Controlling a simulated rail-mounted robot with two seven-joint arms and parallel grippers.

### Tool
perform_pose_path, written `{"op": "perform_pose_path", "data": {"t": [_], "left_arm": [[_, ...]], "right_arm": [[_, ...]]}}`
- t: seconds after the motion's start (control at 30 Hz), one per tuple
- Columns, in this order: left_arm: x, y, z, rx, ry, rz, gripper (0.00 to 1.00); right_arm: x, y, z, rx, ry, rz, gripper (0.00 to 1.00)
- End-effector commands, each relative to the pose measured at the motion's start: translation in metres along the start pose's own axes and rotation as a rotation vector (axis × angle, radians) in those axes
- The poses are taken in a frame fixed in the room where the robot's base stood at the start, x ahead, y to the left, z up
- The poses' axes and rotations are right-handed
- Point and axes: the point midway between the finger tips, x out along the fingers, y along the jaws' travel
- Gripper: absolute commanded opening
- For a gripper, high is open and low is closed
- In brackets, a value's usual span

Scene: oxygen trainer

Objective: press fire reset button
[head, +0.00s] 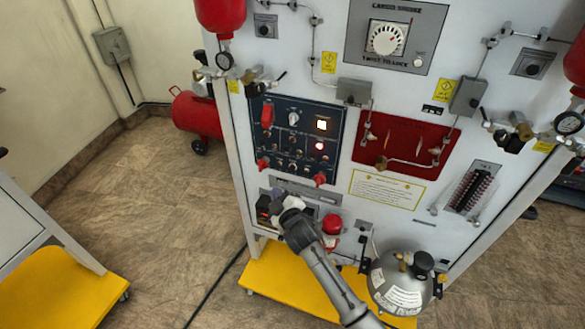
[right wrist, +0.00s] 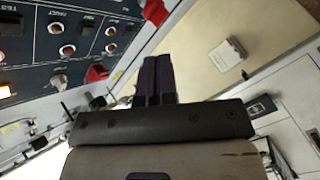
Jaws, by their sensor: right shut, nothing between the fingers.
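The dark blue control panel (head: 270,138) is on the left of the white trainer front, with switches, red guards, a lit square button (head: 321,124) and a small lit red lamp. Its labels are too small in the head view to tell which control is the fire reset button. In the right wrist view part of the panel (right wrist: 28,52) shows at upper left, tilted, with several small round controls. My right gripper (head: 268,198) is below the panel's lower edge; its fingers (right wrist: 155,78) are shut and empty. My left gripper is not in view.
A red recessed panel (head: 399,171) is right of the blue one. A round grey tank (head: 396,285) stands on the yellow base (head: 272,281) right of my forearm. A red compressor tank (head: 192,113) stands behind at left.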

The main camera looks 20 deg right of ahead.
Motion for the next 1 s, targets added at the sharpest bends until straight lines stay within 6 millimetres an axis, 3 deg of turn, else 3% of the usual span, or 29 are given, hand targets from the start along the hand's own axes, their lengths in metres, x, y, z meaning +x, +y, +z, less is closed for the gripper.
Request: {"op": "perform_pose_path", "data": {"t": [0.27, 0.73, 1.0], "left_arm": [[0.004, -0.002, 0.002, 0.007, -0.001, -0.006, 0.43], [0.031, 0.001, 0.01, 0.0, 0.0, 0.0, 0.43], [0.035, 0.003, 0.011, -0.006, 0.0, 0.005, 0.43]], "right_arm": [[0.005, 0.003, 0.004, 0.0, 0.0, 0.001, 0.0], [0.043, 0.03, 0.033, 0.0, -0.002, 0.001, 0.0], [0.057, 0.041, 0.042, 0.001, -0.001, -0.001, 0.0]]}}
